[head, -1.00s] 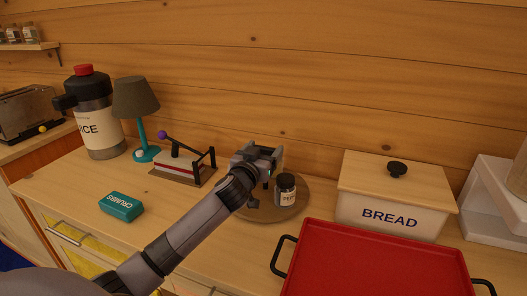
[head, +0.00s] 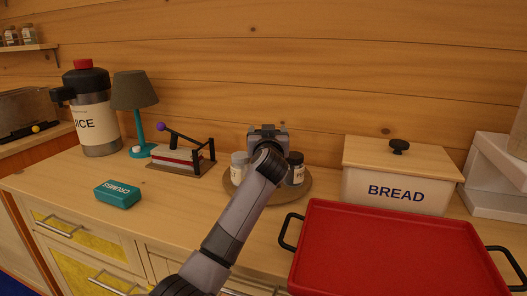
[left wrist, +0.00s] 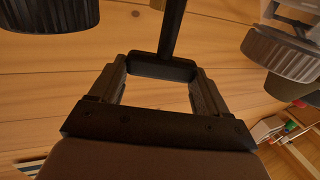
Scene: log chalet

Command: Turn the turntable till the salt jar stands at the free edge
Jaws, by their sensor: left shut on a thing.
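The round wooden turntable (head: 288,197) stands on the counter near the wall. A jar with a black lid (head: 298,172) stands on its right side; its label is partly hidden by my arm. A jar with a grey lid (head: 238,170) stands on its left side, and I cannot read its label. My left gripper (head: 267,132) is over the turntable between the jars. In the left wrist view it is shut on a dark handle (left wrist: 163,66) with a thin rod; the grey lid (left wrist: 275,48) and black lid (left wrist: 50,14) flank it. My right gripper is not in view.
A red tray (head: 390,250) lies in front right, close to the turntable. A bread box (head: 395,185) stands to the right. A slicer-like device (head: 182,157), a lamp (head: 135,95) and a juice jug (head: 95,115) stand left. A teal crumbs box (head: 118,195) lies front left.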

